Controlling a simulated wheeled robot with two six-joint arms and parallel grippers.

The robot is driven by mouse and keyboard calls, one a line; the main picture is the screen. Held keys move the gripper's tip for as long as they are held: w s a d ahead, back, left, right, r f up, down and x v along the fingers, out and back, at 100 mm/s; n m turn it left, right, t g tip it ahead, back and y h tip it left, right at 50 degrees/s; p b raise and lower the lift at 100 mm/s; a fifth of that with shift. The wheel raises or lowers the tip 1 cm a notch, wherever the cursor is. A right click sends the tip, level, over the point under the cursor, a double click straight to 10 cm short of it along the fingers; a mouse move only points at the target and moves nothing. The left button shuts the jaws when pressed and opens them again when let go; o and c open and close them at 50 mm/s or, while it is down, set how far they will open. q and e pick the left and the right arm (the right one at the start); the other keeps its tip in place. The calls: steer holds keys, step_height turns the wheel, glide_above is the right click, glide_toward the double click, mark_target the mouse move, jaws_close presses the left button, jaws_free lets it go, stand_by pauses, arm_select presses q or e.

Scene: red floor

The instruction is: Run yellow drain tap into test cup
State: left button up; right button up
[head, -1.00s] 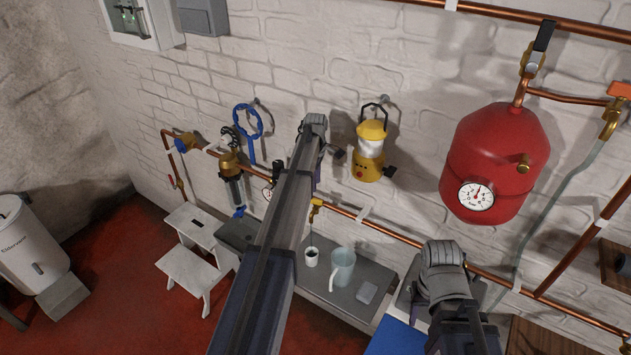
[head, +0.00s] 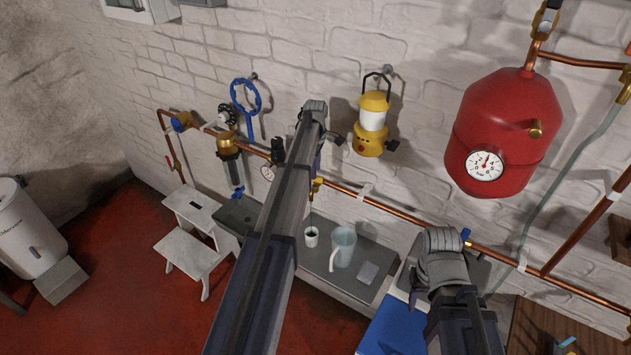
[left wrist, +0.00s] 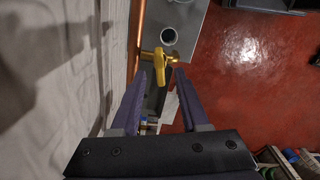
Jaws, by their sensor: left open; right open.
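The yellow drain tap (head: 317,185) is on the copper pipe low on the wall, right of my left arm. A thin line runs from below it toward the white test cup (head: 311,237), which stands upright on the grey bench with a dark inside. In the left wrist view the tap (left wrist: 160,62) lies just ahead of and between the fingertips of my open left gripper (left wrist: 160,78); touching cannot be told. The cup (left wrist: 169,36) shows beyond the tap. In the head view my left fingers are mostly hidden. My right gripper (head: 413,298) is open, largely hidden below its wrist.
A clear jug (head: 343,247) and a small grey block (head: 368,272) stand on the bench (head: 310,262) beside the cup. A yellow lantern (head: 371,125) hangs above the pipe. A red tank (head: 505,130) is at right, a white step stool (head: 188,245) at left.

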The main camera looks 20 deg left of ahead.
mark_target(316, 181)
arm_select(q)
steer(key=shift+f+b, duration=1)
steer(key=shift+f, duration=0.5)
arm_select(e)
step_height(316, 181, down, 3)
arm_select(q)
steer(key=shift+c, duration=0.2)
jaws_close()
